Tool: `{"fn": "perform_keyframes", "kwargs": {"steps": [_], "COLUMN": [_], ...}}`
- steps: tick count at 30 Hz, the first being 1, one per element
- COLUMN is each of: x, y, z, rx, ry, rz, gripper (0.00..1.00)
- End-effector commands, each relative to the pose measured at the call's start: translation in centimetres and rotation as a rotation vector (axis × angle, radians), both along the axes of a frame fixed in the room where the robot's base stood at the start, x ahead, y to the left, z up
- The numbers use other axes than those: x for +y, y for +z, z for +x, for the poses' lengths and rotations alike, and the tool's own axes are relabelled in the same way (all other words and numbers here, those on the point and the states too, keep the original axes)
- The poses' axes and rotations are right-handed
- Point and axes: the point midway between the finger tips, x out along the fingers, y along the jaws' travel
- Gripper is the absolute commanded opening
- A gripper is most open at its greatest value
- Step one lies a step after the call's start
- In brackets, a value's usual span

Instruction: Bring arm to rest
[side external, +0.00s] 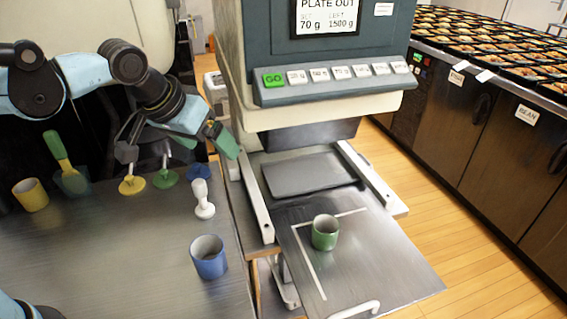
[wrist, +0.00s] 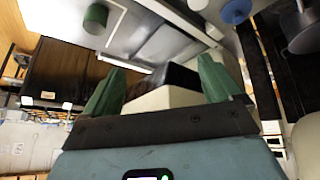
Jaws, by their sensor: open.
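My gripper (side external: 226,136) is in the upper middle of the side view, raised above the back of the metal table and beside the weighing machine. Its green fingers are apart in the wrist view (wrist: 160,90), with nothing held between them. My arm reaches in from the upper left. A green cup (side external: 325,233) stands upright on the machine's metal plate, well apart from my gripper. The green cup also shows at the top of the wrist view (wrist: 96,18).
A blue cup (side external: 208,257), a white tamper-like tool (side external: 203,199) and a yellow cup (side external: 31,195) stand on the table (side external: 130,265). Yellow and green utensils are behind. The weighing machine (side external: 330,85) stands close right of my gripper. Bento trays (side external: 490,45) fill the right counter.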

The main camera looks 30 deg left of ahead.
Motion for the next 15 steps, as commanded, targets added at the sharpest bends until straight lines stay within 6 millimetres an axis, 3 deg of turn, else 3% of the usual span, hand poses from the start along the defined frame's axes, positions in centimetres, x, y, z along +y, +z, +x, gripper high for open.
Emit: {"fn": "perform_keyframes", "kwargs": {"steps": [1, 6, 15], "x": [1.5, 5.2, 8.6], "y": [-0.2, -1.4, -4.0], "z": [-1.2, -4.8, -9.0], "rx": [-0.01, -0.043, -0.082], "ry": [0.006, 0.006, 0.004], "rz": [0.006, 0.034, 0.078], "gripper": [0.91, 0.91, 0.91]}}
